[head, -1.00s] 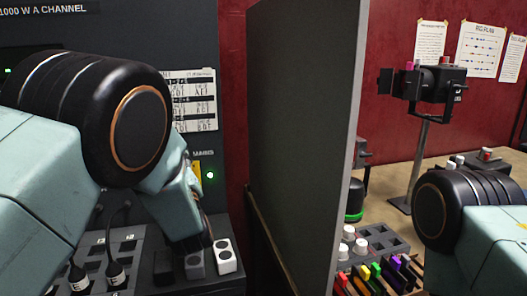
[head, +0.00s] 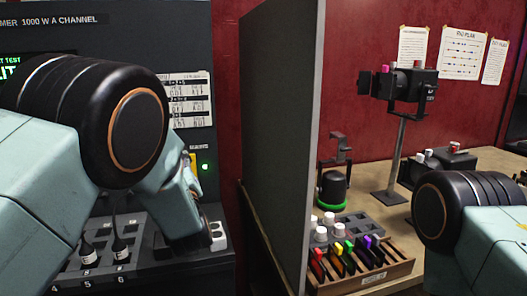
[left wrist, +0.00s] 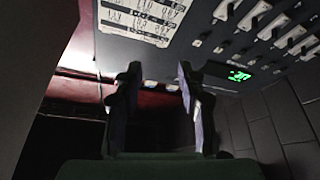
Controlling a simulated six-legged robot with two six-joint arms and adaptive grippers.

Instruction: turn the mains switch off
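The dark dimmer panel (head: 130,45) stands at the left in the head view. A mains label (head: 198,147) is on it, above a yellow plate (head: 193,160) and a lit green lamp (head: 205,167). The mains switch itself cannot be made out; my left arm covers the area beside the plate. My left gripper (left wrist: 159,80) is open in the left wrist view, with nothing clearly held between its fingers. Two small pale shapes (left wrist: 160,86) show beyond the fingertips. Contact with the panel cannot be told. Only my right arm shows, at the right; its gripper is out of frame.
A white button (head: 217,235) and plugged cables (head: 120,248) are on the lower panel. A tall dark partition (head: 280,130) stands just right of the panel. Beyond it, a table holds a wooden rack (head: 365,278), a black-and-green cylinder (head: 332,190) and a lamp on a stand (head: 405,90).

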